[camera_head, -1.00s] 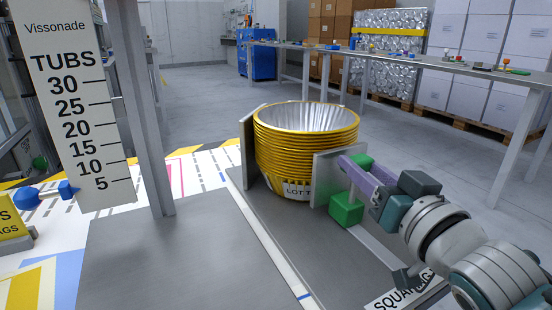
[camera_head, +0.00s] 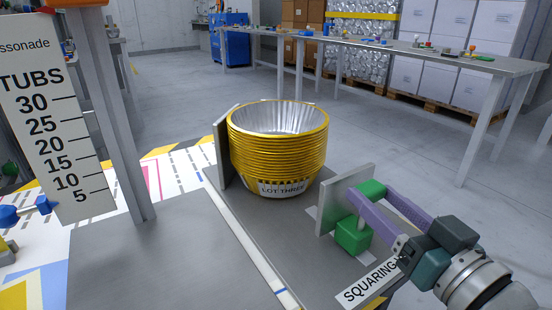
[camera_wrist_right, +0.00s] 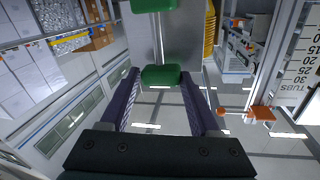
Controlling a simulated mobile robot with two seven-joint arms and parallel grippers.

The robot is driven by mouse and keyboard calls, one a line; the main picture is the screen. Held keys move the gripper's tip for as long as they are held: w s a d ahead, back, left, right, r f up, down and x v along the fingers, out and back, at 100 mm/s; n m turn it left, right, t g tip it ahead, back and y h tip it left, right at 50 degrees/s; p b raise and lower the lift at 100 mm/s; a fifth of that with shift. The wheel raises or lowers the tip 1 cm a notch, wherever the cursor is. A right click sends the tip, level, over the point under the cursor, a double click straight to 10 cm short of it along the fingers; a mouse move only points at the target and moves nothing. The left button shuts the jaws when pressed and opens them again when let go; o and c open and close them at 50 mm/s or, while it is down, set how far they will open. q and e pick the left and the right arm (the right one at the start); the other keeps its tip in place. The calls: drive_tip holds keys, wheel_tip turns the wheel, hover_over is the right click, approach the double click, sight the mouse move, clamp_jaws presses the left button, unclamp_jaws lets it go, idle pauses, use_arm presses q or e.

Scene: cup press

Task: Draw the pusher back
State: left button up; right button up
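The pusher is an upright grey plate (camera_head: 343,199) with a green handle (camera_head: 353,237) on its right side. It stands apart from the stack of yellow-rimmed silver tubs (camera_head: 278,150), with bare bench between them. The stack is labelled LOT THREE and stands upright by a grey back plate (camera_head: 224,150). My right gripper (camera_head: 370,195) has its purple fingers either side of the upper green part of the handle. In the right wrist view the green block (camera_wrist_right: 160,76) sits closely between both fingertips. My left gripper is in no view.
A white TUBS scale board (camera_head: 42,130) and a grey post (camera_head: 120,130) stand at the left. A SQUARING label (camera_head: 370,280) lies near the front right. A blue knob (camera_head: 22,213) is at the left edge. A long table (camera_head: 400,52) stands behind.

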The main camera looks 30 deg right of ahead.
drive_tip(key=shift+o, duration=0.4)
drive_tip(key=shift+w, duration=0.15)
drive_tip(key=s+a+p, duration=0.1)
drive_tip(key=s+p, duration=0.1)
drive_tip(key=s, duration=0.8)
drive_tip(key=shift+a, duration=0.1)
